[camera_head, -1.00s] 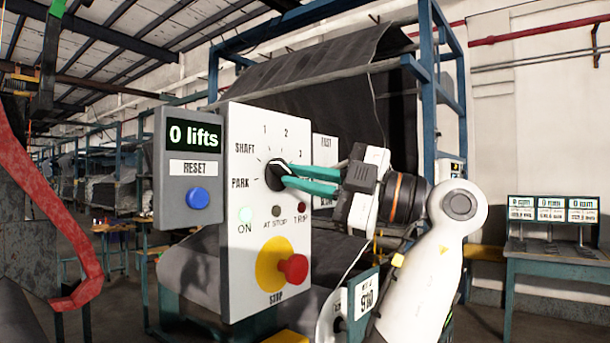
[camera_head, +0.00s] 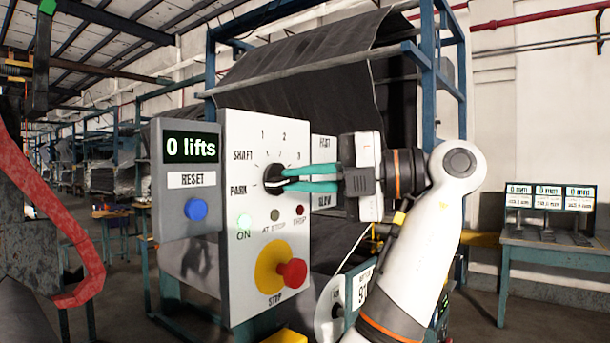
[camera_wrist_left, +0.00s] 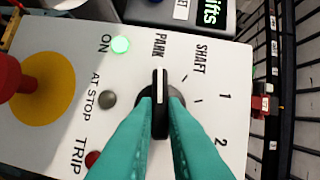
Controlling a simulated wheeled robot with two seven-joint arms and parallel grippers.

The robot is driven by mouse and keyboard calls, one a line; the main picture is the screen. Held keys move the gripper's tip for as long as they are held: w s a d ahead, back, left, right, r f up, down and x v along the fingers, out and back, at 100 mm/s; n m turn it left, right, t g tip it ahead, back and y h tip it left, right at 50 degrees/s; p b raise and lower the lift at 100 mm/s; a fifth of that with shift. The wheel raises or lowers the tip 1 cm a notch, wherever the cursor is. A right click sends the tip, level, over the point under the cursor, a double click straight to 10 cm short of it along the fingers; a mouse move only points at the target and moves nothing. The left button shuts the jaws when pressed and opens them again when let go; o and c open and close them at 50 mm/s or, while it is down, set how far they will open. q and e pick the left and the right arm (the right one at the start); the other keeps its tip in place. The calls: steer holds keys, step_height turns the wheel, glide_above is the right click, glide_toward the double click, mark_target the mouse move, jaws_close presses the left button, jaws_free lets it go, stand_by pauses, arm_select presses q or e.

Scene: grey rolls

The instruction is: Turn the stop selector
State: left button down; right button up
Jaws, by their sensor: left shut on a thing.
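The stop selector (camera_head: 272,184) is a black round knob with a white-lined bar on the white panel (camera_head: 240,290). Its marks read PARK, SHAFT, 1, 2 and 3. In the left wrist view the selector (camera_wrist_left: 160,92) has its white line pointing toward PARK. My left gripper (camera_head: 290,179) has its teal fingers shut on the selector's bar, one on each side. The fingers also show in the left wrist view (camera_wrist_left: 160,130) and hide part of the knob's lower edge. My right gripper is not in view.
A red stop button (camera_head: 292,272) on a yellow disc sits below the selector. The green ON lamp (camera_head: 244,221) is lit. A grey box with a blue RESET button (camera_head: 198,209) reads "0 lifts" at left. A red curved bar (camera_head: 85,235) stands at far left.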

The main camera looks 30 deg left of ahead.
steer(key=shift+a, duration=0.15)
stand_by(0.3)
arm_select(q)
steer(key=c, duration=1.5)
jaws_free()
